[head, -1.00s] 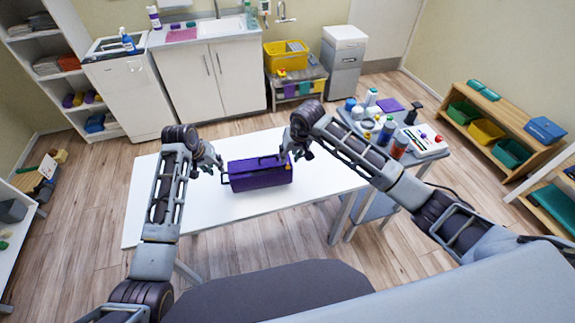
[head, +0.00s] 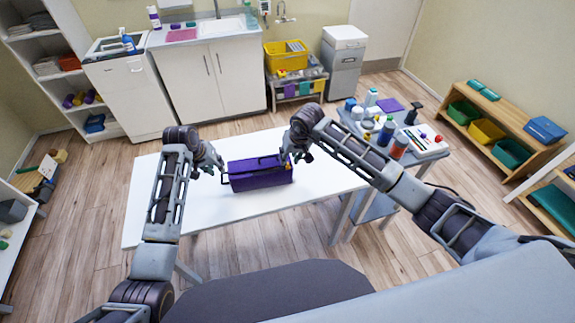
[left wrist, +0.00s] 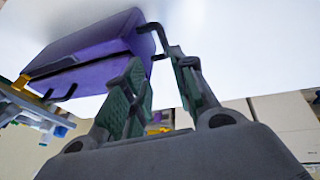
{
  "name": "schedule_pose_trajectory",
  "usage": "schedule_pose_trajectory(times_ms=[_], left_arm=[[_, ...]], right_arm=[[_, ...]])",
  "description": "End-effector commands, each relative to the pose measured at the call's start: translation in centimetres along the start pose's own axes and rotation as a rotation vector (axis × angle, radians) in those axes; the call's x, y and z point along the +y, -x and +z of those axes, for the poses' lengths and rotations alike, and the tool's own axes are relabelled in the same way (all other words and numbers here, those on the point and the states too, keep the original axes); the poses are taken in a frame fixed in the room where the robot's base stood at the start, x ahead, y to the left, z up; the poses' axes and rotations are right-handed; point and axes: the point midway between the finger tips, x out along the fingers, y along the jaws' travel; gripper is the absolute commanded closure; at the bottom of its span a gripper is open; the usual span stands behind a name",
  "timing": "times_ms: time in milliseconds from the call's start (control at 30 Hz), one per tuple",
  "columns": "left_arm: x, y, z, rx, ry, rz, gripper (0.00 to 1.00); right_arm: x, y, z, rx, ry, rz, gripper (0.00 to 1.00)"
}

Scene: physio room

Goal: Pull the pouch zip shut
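The purple pouch (head: 262,180) lies on the white table (head: 190,212), with a dark line along its top. In the left wrist view, the pouch (left wrist: 88,72) has a black loop on its near end and another dark loop at its far end. My left gripper (head: 222,172) is beside the pouch's left end. Its green-padded fingers (left wrist: 160,75) are apart near the black loop; I cannot tell whether one touches it. My right gripper (head: 300,158) is at the pouch's right end, by a small orange-yellow piece (head: 287,165). Its fingers are too small to read.
A side table (head: 430,152) with bottles and a white tray stands right of the white table. A dark padded surface (head: 270,290) is in front. The white table is bare around the pouch.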

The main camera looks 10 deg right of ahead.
Motion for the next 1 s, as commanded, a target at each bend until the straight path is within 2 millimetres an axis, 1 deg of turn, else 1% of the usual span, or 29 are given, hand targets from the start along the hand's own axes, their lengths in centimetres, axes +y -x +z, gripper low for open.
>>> schedule_pose_trajectory(times_ms=[1000], left_arm=[[0.0, 0.0, 0.0, 0.0, 0.0, 0.0, 0.73]], right_arm=[[0.5, -2.9, 0.9, -0.001, -0.001, 0.0, 0.68]])
